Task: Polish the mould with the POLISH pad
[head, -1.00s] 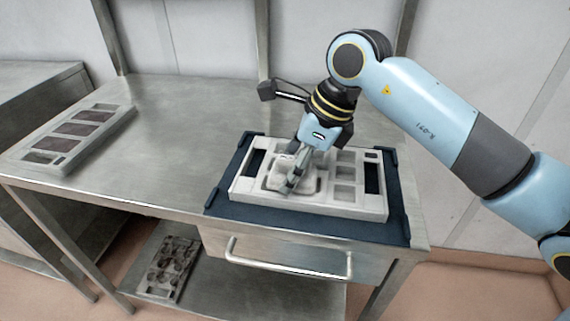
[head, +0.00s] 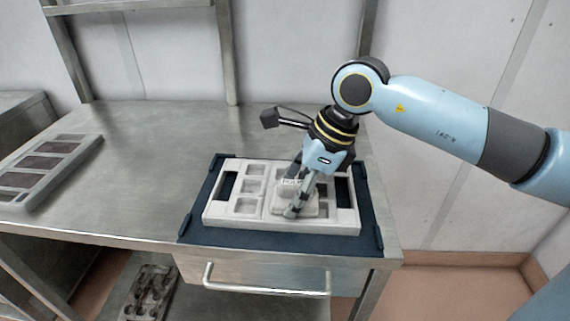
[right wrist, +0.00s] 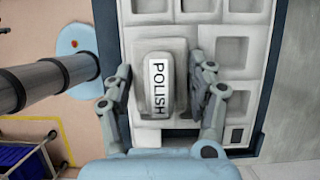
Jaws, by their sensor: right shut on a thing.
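The white mould (head: 212,216) lies on a dark blue mat (head: 192,232) on the steel table. Several square pockets show in its left part. The pale POLISH pad (head: 291,184) sits over the right part of the mould; its label reads clearly in the right wrist view (right wrist: 158,86). My right gripper (head: 297,204) points down over the mould, with one finger on each side of the pad, shut on it. The pad appears to rest on the mould's face and hides the pockets under it. My left gripper is in neither view.
A tray with dark-filled pockets (head: 84,152) lies at the table's left. Another dark-pocketed tray (head: 150,292) is on the lower shelf. A drawer handle (head: 265,290) sticks out in front. The table between left tray and mat is clear.

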